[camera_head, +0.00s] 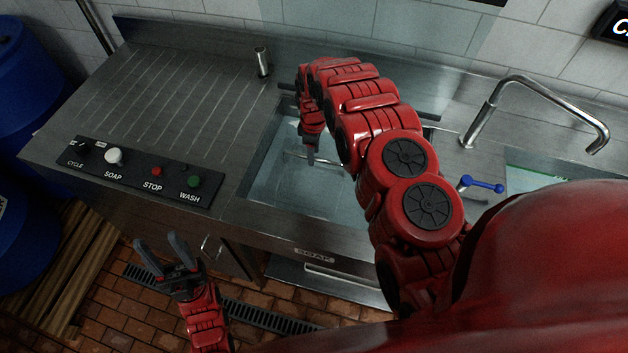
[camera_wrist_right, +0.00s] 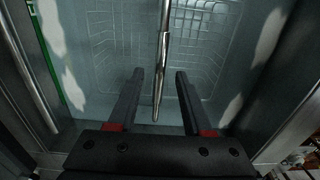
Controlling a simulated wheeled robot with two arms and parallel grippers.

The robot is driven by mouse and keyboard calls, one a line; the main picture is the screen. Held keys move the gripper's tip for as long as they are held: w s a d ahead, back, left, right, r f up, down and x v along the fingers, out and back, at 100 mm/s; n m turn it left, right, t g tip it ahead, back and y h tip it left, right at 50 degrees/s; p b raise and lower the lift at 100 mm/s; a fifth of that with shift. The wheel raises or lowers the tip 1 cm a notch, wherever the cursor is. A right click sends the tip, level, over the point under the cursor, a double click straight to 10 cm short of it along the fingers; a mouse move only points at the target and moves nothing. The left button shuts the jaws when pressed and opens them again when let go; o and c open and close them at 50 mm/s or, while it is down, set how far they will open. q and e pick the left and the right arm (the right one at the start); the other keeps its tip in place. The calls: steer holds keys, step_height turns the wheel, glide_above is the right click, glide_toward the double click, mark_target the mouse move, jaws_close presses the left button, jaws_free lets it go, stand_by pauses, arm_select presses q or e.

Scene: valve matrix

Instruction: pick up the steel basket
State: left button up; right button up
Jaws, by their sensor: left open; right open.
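The steel basket is a wire mesh (camera_wrist_right: 205,45) low in the water of the sink, seen in the right wrist view. Its metal handle bar (camera_wrist_right: 163,50) runs lengthwise between the fingers of my right gripper (camera_wrist_right: 160,75), which is open. I cannot tell whether the fingers touch the bar. In the head view my right gripper (camera_head: 310,155) points down over the soak sink (camera_head: 270,190), and part of the handle (camera_head: 330,162) shows beside it. My right arm hides much of the sink. My left gripper (camera_head: 163,248) is open and empty in front of the counter.
A ribbed drainboard (camera_head: 190,80) lies left of the sink, with a button panel (camera_head: 140,170) at its front edge. Blue barrels (camera_head: 25,90) stand at far left.

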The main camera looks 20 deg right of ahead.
steer(key=shift+d+f+p, duration=0.1)
steer(key=shift+f+p, duration=0.5)
steer(key=shift+f, duration=0.95)
jaws_close()
stand_by(0.4)
